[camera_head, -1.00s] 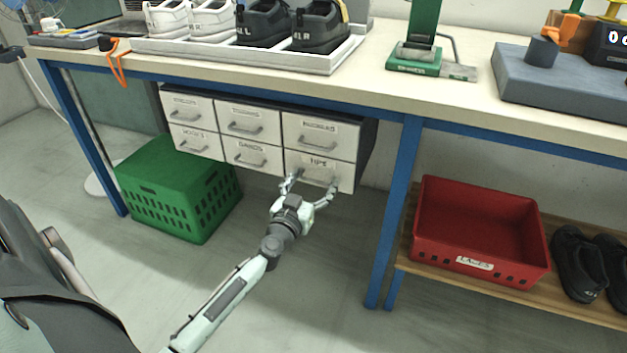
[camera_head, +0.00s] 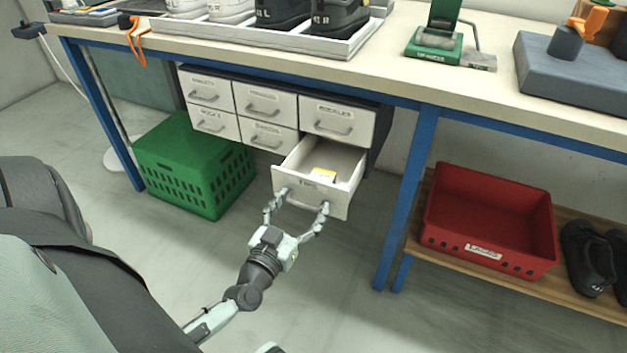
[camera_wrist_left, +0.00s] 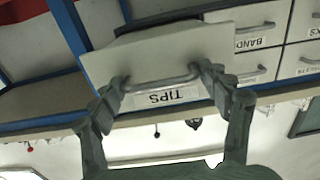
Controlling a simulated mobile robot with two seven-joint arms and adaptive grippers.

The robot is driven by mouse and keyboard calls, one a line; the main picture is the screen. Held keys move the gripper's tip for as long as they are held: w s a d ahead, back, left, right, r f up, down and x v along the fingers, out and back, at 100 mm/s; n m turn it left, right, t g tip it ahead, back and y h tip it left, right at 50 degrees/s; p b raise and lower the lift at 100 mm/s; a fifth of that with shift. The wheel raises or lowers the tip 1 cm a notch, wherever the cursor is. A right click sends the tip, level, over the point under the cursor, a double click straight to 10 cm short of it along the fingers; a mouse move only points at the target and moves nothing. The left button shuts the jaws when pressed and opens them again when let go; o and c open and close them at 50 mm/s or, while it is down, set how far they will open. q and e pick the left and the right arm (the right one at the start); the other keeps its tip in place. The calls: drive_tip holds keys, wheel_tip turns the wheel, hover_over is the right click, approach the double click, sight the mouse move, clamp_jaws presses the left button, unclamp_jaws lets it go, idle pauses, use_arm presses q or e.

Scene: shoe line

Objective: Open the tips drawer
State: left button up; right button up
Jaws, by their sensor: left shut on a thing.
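My right gripper is not in view.
The other drawers of the cabinet (camera_head: 265,103) are closed. A green crate (camera_head: 190,170) stands on the floor to the left. A blue table leg (camera_head: 405,205) and a red crate (camera_head: 485,262) on a low shelf are to the right. The floor in front is clear.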

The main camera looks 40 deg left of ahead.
use_arm(q)
drive_tip(key=shift+v, duration=1.85)
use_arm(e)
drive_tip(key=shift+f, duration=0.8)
use_arm(q)
drive_tip(key=shift+a, duration=0.1)
drive_tip(key=o, duration=1.4)
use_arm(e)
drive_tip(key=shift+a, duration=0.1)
use_arm(q)
drive_tip(key=v, duration=1.2)
drive_tip(key=shift+r, duration=0.1)
